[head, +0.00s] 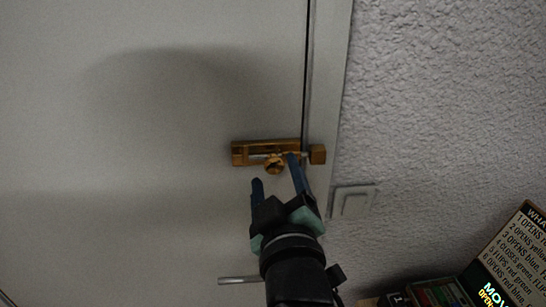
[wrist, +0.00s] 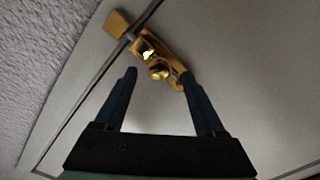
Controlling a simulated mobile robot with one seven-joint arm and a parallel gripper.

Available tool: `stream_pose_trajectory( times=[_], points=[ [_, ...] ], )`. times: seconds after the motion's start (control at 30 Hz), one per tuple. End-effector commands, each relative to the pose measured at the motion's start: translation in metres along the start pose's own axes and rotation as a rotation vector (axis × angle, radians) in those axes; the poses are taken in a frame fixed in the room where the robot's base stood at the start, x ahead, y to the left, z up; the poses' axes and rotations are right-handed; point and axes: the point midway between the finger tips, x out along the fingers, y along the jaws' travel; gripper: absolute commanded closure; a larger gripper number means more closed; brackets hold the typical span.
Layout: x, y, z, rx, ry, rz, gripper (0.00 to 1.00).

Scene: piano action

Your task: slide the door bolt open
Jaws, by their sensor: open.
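A brass door bolt (head: 266,152) is mounted on the white door (head: 150,130) near its right edge. Its round knob (head: 274,165) sticks out below the plate. The brass keeper (head: 318,154) sits on the frame to the right, and a short piece of the rod shows between. My gripper (head: 274,168) is open and empty, its two blue fingers pointing up at the bolt, the right one overlapping the bolt's right end in the head view. In the wrist view, the knob (wrist: 158,70) appears between and beyond the fingertips of my gripper (wrist: 158,74). Contact cannot be told.
A door handle (head: 240,280) is below, left of my arm. A light switch (head: 353,201) is on the rough wall right of the frame. Books (head: 438,295) and a sign with writing (head: 515,255) stand at the lower right. The door around the bolt is clear.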

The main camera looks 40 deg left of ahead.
Motion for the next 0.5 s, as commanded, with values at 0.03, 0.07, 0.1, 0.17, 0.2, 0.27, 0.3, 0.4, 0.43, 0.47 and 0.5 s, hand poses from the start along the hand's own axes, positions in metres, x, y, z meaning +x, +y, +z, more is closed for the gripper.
stream_pose_trajectory(
  times=[0.03,0.07,0.1,0.17,0.2,0.27,0.3,0.4,0.43,0.47,0.5],
  points=[
    [0.01,0.002,-0.003,0.001,0.001,-0.002,0.28],
    [0.015,0.002,-0.003,0.001,0.001,-0.002,0.28],
    [0.02,0.001,-0.003,0.001,0.001,-0.003,0.28],
    [0.027,0.002,-0.002,0.001,0.001,-0.001,0.28],
    [0.031,0.001,-0.002,0.001,0.0,-0.001,0.28],
    [0.036,0.001,-0.001,0.0,0.0,0.001,0.28],
    [0.038,0.001,-0.001,0.0,0.0,0.001,0.28],
    [0.041,0.0,0.0,-0.001,0.0,0.001,0.28],
    [0.042,0.0,0.0,-0.001,0.0,0.001,0.28],
    [0.042,0.0,0.0,-0.001,0.0,0.001,0.28],
    [0.042,0.0,0.0,-0.001,0.0,0.001,0.28]
  ],
)
